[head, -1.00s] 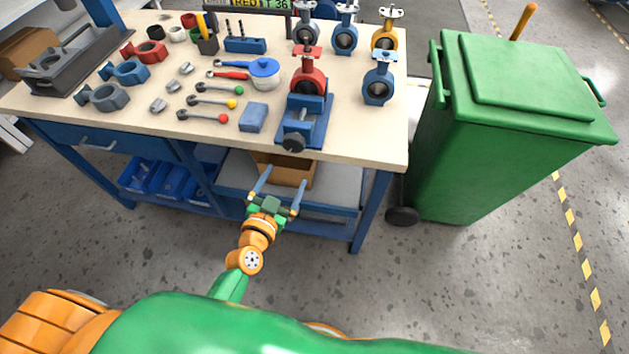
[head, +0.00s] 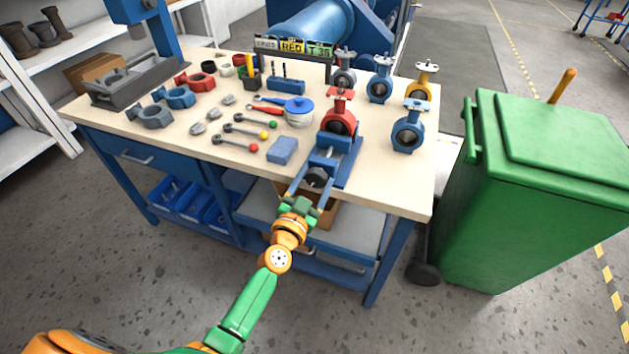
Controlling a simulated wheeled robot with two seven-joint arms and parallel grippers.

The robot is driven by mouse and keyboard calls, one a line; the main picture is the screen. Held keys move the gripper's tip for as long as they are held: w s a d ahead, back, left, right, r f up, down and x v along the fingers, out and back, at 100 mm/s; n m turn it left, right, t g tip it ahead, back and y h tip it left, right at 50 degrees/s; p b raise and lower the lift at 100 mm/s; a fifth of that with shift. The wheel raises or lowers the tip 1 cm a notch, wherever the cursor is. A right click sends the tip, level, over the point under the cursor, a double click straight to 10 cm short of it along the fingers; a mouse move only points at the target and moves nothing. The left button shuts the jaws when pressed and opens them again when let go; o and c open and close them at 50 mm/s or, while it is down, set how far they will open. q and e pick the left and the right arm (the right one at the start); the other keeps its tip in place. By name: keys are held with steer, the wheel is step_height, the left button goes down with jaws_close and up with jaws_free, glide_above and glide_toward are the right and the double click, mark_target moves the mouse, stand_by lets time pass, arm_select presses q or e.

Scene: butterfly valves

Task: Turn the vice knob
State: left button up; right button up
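The blue vice (head: 334,160) stands at the front edge of the workbench. Its dark round knob (head: 316,178) faces me at the vice's front end. A red butterfly valve (head: 339,118) sits upright in the vice. My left gripper (head: 314,178) reaches up to the bench edge with its two fingers spread, one on each side of the knob. It looks open. I cannot tell whether a finger touches the knob. My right gripper is not in view.
A blue valve (head: 408,128) stands right of the vice. A green bin (head: 535,190) stands right of the bench.

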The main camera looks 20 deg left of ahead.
arm_select(q)
steer(key=c, duration=0.9)
steer(key=shift+o, duration=0.2)
